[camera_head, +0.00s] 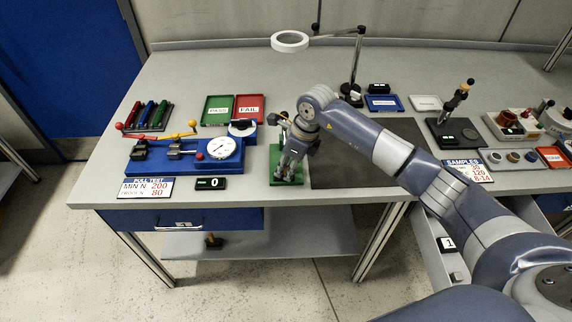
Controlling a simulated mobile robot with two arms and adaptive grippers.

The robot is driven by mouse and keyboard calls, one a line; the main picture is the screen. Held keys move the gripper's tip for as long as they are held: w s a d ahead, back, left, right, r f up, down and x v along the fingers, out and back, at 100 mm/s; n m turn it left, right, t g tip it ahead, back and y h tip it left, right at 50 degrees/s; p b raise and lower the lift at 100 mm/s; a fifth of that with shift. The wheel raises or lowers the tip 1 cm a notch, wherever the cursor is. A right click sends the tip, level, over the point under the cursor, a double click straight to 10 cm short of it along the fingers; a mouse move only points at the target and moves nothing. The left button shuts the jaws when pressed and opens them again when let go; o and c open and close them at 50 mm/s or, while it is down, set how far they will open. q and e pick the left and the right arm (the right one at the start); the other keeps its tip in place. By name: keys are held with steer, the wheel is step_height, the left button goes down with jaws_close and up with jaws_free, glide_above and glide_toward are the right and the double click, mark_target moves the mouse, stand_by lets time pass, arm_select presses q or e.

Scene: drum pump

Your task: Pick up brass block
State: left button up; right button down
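My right arm reaches in from the right, and its gripper (288,174) points down over a small green plate (277,153) at the front middle of the bench. The fingers are close to the plate. They are too small for me to tell whether they are open or shut, or whether anything is between them. I cannot make out a brass block for certain; the gripper hides part of the plate. A small brownish object (213,241) is on the lower shelf, too small to identify. My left gripper is not in view.
A blue pull-test fixture (150,165) with a dial stands left of the gripper. Behind are green (217,103) and red (250,101) trays and a magnifier lamp (290,41). A dark mat (335,170) lies to the right. An open drawer (430,240) juts out below.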

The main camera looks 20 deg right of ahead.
steer(key=shift+s+a+f, duration=0.15)
steer(key=shift+s, duration=0.8)
steer(key=shift+w, duration=0.2)
steer(key=c, duration=1.7)
jaws_free()
steer(key=shift+w, duration=0.2)
steer(key=o, duration=0.4)
steer(key=shift+w+f, duration=0.15)
steer(key=shift+c, duration=0.2)
steer(key=shift+r, duration=0.2)
steer(key=shift+w+d+r, duration=0.1)
steer(key=shift+d+r, duration=0.1)
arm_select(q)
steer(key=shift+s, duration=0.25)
arm_select(e)
steer(key=v, duration=1.1)
steer(key=shift+r, duration=0.25)
